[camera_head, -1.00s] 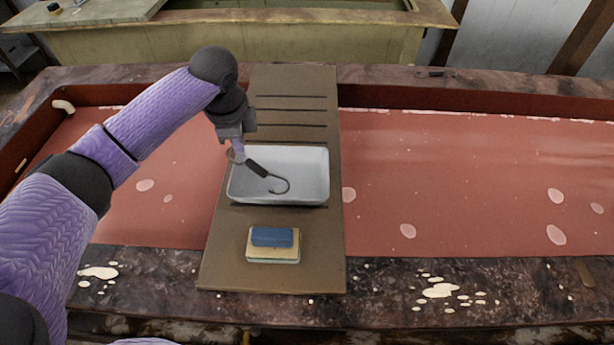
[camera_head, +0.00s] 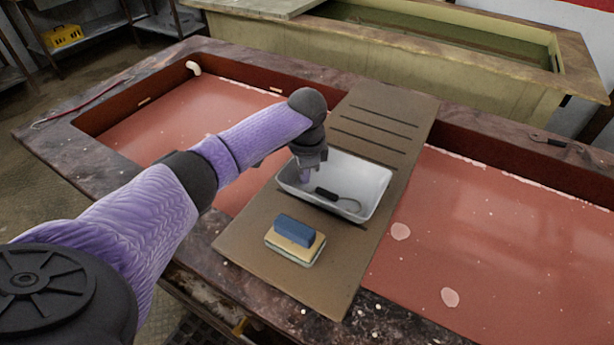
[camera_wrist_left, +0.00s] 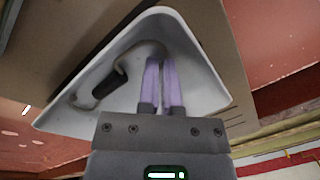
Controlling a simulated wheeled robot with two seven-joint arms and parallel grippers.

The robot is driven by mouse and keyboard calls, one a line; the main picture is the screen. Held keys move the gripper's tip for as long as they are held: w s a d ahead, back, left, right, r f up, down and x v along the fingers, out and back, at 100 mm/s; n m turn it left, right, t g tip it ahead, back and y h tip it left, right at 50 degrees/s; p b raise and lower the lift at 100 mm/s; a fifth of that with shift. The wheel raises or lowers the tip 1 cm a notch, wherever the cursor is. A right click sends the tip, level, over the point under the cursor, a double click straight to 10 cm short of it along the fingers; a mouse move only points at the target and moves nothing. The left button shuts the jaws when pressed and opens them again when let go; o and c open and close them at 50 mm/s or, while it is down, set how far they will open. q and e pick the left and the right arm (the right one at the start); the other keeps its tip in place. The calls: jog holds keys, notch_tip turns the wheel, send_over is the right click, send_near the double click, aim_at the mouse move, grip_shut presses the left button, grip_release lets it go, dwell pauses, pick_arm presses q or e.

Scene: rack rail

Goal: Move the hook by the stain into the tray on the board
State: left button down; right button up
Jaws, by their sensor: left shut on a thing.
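A hook with a black grip and a thin curved metal end (camera_head: 326,194) is at the white tray (camera_head: 374,196). The tray sits on the brown board (camera_head: 270,218), which lies across the sink. I cannot tell whether the hook touches the tray floor. My right gripper is out of view.
Another dark hook (camera_head: 548,140) lies on the back right rim. A thin red item (camera_head: 95,98) lies on the left rim. The red basin (camera_head: 480,230) is open on both sides.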

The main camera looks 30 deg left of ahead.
pick_arm(q)
jog(key=c, duration=0.8)
grip_release()
notch_tip(320, 180, up, 12)
jog(key=d+p, duration=0.1)
jog(key=p, duration=0.2)
jog(key=shift+s+p, duration=0.4)
jog(key=shift+s, duration=0.05)
